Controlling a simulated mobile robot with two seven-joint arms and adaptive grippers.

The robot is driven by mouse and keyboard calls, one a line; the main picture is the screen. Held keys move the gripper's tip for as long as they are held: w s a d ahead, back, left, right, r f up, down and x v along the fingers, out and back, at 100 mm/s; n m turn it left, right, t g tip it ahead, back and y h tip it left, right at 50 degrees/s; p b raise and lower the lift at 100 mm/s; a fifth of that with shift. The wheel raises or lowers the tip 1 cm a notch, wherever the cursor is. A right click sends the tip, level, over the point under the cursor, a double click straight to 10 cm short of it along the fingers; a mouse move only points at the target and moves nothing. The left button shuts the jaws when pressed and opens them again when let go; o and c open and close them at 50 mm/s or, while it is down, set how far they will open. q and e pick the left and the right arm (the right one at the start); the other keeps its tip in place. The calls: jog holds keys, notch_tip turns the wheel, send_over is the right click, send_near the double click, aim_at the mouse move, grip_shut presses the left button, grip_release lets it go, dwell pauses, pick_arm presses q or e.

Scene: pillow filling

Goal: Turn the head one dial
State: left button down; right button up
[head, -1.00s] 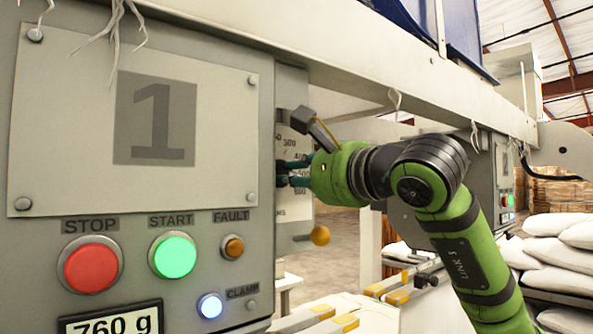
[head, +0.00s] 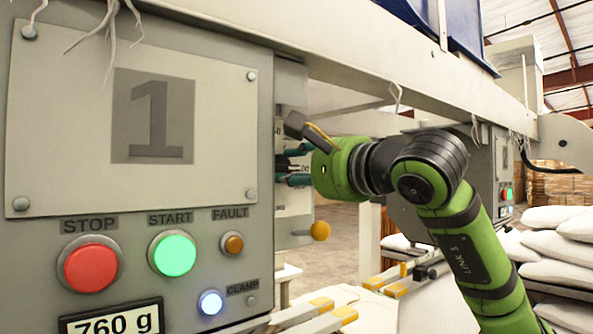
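Filling head one is the grey cabinet marked with a large 1 (head: 153,118). Its dial plate (head: 290,228), pale with dark markings, is on the cabinet's right side and seen almost edge-on. My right gripper (head: 285,166) is at this plate, its teal fingers pointing left at the dial, one above the other with something dark between them. The cabinet edge and the fingers hide most of the dial, so its setting and the finger contact cannot be made out. My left gripper is not in view.
The cabinet front has a red STOP button (head: 91,267), a green START button (head: 173,254), an amber FAULT lamp (head: 233,244), a lit CLAMP lamp (head: 211,303) and a 760 g display (head: 111,321). An orange ball knob (head: 320,230) sits just below my gripper. White sacks (head: 558,250) are stacked at right.

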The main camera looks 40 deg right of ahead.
jog(key=shift+w, duration=0.1)
jog(key=shift+f, duration=0.1)
jog(key=s, duration=1.2)
jog(key=shift+d, duration=0.45)
